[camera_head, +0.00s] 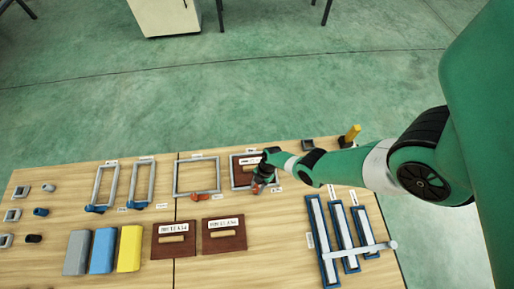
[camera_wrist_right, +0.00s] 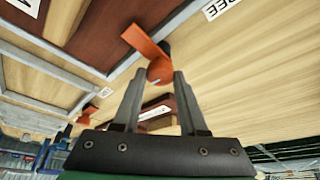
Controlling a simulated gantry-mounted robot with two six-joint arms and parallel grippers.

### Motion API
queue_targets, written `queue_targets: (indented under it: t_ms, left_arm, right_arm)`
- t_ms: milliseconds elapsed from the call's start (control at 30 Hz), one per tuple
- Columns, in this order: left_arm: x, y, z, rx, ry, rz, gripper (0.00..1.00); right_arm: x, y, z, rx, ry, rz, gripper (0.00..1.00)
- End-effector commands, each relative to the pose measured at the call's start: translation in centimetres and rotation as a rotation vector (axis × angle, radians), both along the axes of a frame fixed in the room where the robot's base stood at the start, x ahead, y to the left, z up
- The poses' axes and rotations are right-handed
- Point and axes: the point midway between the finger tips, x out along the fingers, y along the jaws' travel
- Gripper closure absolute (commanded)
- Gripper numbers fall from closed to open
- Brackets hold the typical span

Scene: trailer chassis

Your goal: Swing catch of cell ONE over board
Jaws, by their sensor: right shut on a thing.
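A dark red-brown board (camera_head: 240,160) lies inside a grey frame (camera_head: 233,179) at the back middle of the table. In the wrist view, the board (camera_wrist_right: 105,28) and frame fill the upper left. My right gripper (camera_head: 263,183) is at the frame's front right corner, shut on the round pivot end of an orange catch (camera_wrist_right: 147,43). The catch's flat arm points up and left in the wrist view, its tip appearing over the frame rail and the board's edge. The cell labels in the head view are too small to read. My left gripper is not in view.
An empty grey frame (camera_head: 175,178) with another orange catch (camera_head: 199,196) stands left of this cell. Two brown boards (camera_head: 223,245) lie in front. Blue-edged strips (camera_head: 319,235) with a grey bar across them stand right. Coloured blocks (camera_head: 103,250) are front left.

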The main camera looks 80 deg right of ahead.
Motion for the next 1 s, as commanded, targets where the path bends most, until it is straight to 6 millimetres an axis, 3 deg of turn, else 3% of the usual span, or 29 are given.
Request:
queue_targets:
  t_ms: [700, 733, 867, 1000]
  left_arm:
    - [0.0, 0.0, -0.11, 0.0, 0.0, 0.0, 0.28]
    - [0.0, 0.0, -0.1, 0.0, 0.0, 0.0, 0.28]
    - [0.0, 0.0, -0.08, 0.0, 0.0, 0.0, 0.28]
    - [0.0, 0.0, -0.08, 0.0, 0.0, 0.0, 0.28]
  right_arm:
    - [-0.03, -0.07, -0.05, -0.006, 0.0, 0.082, 1.0]
    - [-0.03, -0.07, -0.05, -0.006, 0.0, 0.082, 0.53]
    - [-0.02, -0.07, -0.03, -0.005, 0.0, 0.081, 0.29]
    - [0.0, -0.05, -0.01, -0.004, 0.0, 0.08, 0.28]
